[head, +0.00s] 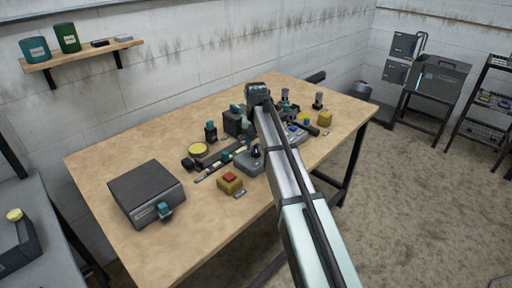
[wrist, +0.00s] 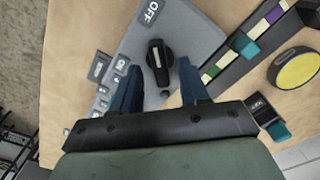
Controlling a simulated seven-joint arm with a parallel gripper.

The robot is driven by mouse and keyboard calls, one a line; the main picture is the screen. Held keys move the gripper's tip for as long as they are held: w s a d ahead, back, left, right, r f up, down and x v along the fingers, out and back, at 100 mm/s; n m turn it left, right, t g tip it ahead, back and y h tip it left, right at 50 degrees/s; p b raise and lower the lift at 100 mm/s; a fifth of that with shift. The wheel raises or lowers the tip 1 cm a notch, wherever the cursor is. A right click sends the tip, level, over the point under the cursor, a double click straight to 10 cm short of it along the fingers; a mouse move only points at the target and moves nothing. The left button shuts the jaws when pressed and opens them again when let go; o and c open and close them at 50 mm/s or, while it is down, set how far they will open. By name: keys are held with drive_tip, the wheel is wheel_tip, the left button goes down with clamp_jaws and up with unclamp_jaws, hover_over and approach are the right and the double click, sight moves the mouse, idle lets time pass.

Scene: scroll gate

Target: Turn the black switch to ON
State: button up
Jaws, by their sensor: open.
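The black switch (wrist: 159,62) is a rotary knob with a white pointer line, on a grey panel (wrist: 190,40) seen in the wrist view. An OFF label (wrist: 151,12) sits above it; another label at the left is partly hidden by a finger. My gripper (wrist: 160,88) is open, its two blue fingers on either side of the knob's lower part, with a gap on each side. I cannot tell whether they touch it. In the head view, the black switch (head: 256,150) stands on its grey base (head: 248,163), beside my arm; the fingers are hidden there.
A slider strip with a teal handle (wrist: 245,46) and a yellow round button (wrist: 298,71) lie to the right in the wrist view.

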drive_tip(key=shift+f, duration=0.8)
drive_tip(key=shift+c, duration=0.3)
clamp_jaws()
